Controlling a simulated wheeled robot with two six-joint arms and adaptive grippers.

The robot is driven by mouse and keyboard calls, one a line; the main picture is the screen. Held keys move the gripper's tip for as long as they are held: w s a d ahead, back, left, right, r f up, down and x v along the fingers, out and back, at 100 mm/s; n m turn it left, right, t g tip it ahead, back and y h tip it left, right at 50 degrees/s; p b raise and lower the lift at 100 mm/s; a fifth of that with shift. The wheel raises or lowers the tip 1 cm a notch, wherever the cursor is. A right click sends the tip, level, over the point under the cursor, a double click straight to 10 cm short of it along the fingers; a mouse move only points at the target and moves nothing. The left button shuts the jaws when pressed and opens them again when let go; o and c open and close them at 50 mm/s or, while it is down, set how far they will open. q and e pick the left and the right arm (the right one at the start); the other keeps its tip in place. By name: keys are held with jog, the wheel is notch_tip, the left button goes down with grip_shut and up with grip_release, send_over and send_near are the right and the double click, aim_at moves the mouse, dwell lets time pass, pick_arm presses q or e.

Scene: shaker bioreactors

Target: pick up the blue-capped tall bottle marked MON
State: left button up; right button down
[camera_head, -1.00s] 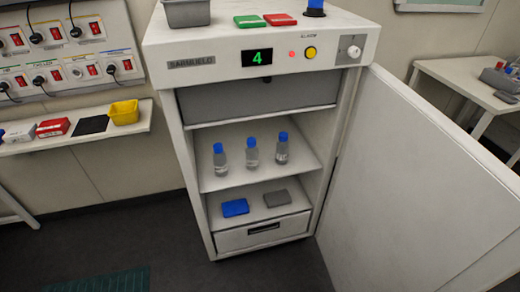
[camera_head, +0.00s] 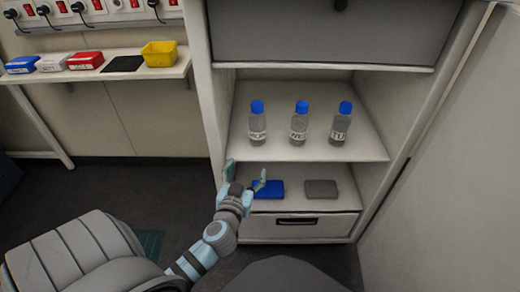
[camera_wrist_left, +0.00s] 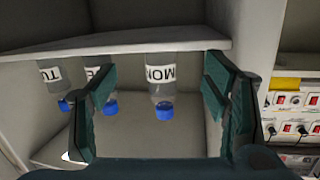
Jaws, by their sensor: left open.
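The blue-capped tall bottle marked MON (camera_head: 257,126) stands upright at the left of the cabinet's upper shelf (camera_head: 320,150). It also shows in the left wrist view (camera_wrist_left: 160,90), inverted, with its label readable and its cap downward. It appears between the fingers there, but nothing is gripped. Two similar blue-capped bottles stand to its right: a middle bottle (camera_head: 299,124) and a right bottle marked TU (camera_head: 341,125). My left gripper (camera_head: 246,174) is open and empty, below and in front of the MON bottle, near the shelf's front edge. My right gripper is out of view.
The lower shelf holds a blue box (camera_head: 268,189) and a grey box (camera_head: 321,189), with a drawer (camera_head: 297,225) below. The open cabinet door (camera_head: 440,150) bounds the right side. A side shelf at left holds a yellow bin (camera_head: 160,53) and small boxes.

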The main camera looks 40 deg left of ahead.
pick_arm(q)
jog(key=n+t+y, duration=0.1)
jog(key=t, duration=0.1)
send_near(255, 132)
jog(key=shift+g, duration=0.3)
jog(key=x, duration=1.2)
jog(key=shift+d+r+b, duration=0.15)
jog(key=shift+r+b, duration=0.15)
jog(key=shift+b, duration=0.05)
jog(key=shift+w, duration=0.45)
jog(key=shift+s, duration=0.1)
jog(key=c, duration=1.4)
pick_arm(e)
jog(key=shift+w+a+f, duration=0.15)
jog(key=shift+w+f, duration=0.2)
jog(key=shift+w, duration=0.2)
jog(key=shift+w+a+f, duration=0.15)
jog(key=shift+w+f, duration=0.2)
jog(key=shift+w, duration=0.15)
